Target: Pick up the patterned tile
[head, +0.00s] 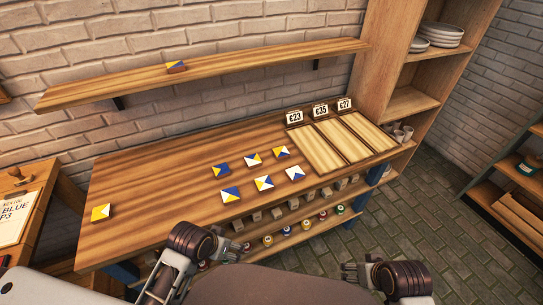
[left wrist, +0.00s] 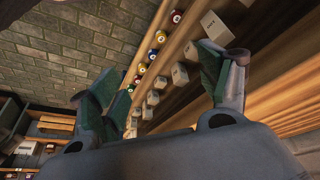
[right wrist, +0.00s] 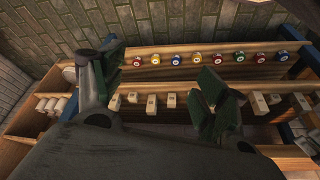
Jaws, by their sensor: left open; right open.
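Several square tiles patterned in blue, yellow and white triangles lie on the wooden workbench, grouped in two rows near its middle, such as one blue, white and yellow tile (head: 231,194). A mostly yellow and white tile (head: 101,212) lies alone at the bench's left end. Another tile (head: 176,66) rests on the wall shelf. I cannot tell which tile is meant. My left gripper (head: 232,246) is open and empty by the bench's front edge; it also shows in the left wrist view (left wrist: 165,88). My right gripper (head: 357,270) is open and empty, out over the floor.
A wooden tray with three sections (head: 342,141) and price cards stands at the bench's right. Small blocks (head: 277,213) and paint pots (right wrist: 180,59) fill shelves below the bench. A clipboard (head: 18,216) lies at left.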

